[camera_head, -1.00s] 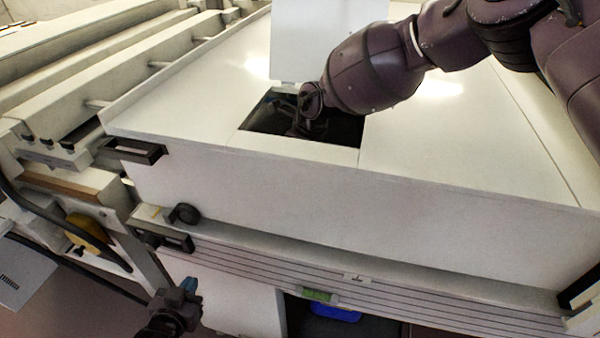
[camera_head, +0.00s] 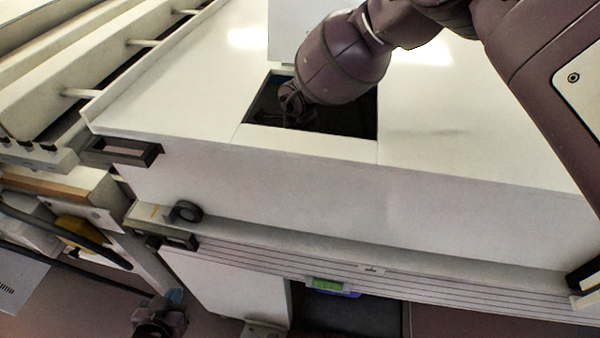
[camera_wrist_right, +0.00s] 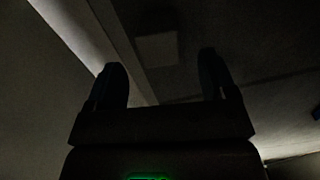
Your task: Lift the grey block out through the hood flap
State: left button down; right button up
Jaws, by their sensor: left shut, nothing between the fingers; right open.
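The white hood (camera_head: 430,130) has a dark square opening (camera_head: 345,118) in its top, with the raised flap (camera_head: 290,35) standing behind it. My right arm reaches down through this opening, so its gripper is hidden in the head view. In the right wrist view my right gripper (camera_wrist_right: 161,70) is open in a dark interior. A dim grey block (camera_wrist_right: 157,49) shows between and beyond the fingertips, not gripped. Its distance is hard to judge. My left gripper (camera_head: 173,297) is shut and empty, low in the head view, outside the hood.
Pale rails run along the left. A green and blue item (camera_head: 328,284) sits under the ribbed front edge.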

jog(key=shift+f+p, duration=0.35)
jog(key=shift+f, duration=2.05)
jog(key=shift+c, duration=0.2)
jog(key=c, duration=1)
